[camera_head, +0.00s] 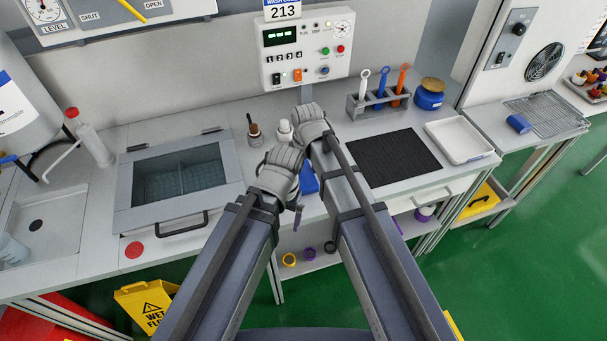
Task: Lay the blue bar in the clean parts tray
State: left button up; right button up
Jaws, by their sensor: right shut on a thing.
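A blue piece (309,183), which I take for the blue bar, shows between my two forearms near the bench's front edge, partly hidden by my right arm. My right gripper (310,130) is over the bench below the control panel. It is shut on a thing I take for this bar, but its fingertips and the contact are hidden. My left gripper (290,190) is just left of and nearer than the right one; its jaws are too hidden to tell open from shut. A shallow white tray (482,156), probably the clean parts tray, lies empty at the bench's right end.
A black mat (431,168) lies between my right arm and the white tray. A rack with coloured tools (378,108) and a blue jar (429,97) stand behind. A small bottle (254,130) is near my grippers. A wash basin (125,190) is left; a wire rack (560,118) is right.

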aim_at(304, 172)
jog(key=c, duration=0.8)
pick_arm(q)
jog(key=shift+r, duration=0.1)
pick_arm(e)
jog(key=shift+r, duration=0.1)
pick_arm(q)
notch_tip(304, 172, up, 10)
jog(key=p, duration=1)
pick_arm(e)
notch_tip(304, 172, up, 10)
jog(key=shift+f, duration=0.1)
